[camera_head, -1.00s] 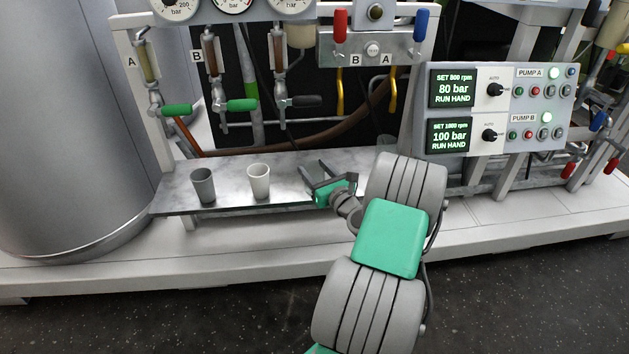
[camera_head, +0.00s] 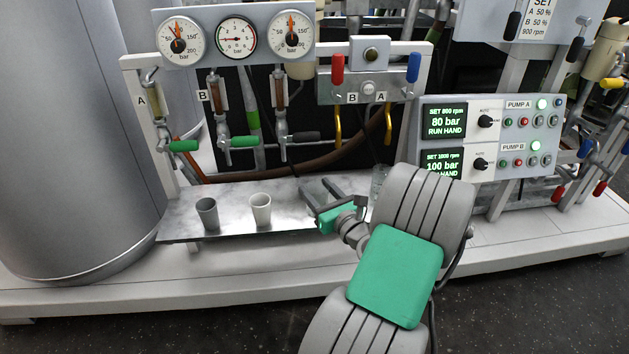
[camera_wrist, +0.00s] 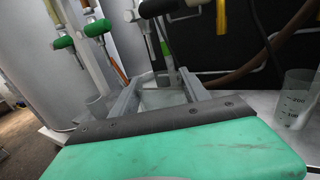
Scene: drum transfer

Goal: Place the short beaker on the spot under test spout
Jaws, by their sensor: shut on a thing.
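My gripper (camera_head: 318,190) is over the right part of the metal shelf (camera_head: 235,231), right of the two cups. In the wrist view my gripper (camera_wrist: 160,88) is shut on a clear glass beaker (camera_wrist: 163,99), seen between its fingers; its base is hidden. In the head view the held beaker is hard to make out. Two yellow curved spouts (camera_head: 338,125) (camera_head: 388,122) hang under the panel marked B and A, behind and above my gripper. I cannot tell which is the test spout, and no marked spot shows beneath them.
A taller clear beaker with graduations (camera_wrist: 297,95) stands to the right, partly behind my arm in the head view (camera_head: 379,178). A grey cup (camera_head: 207,213) and a white cup (camera_head: 260,209) stand on the shelf at left. Green-handled valves (camera_head: 184,146) are above; a pump panel (camera_head: 490,135) is right.

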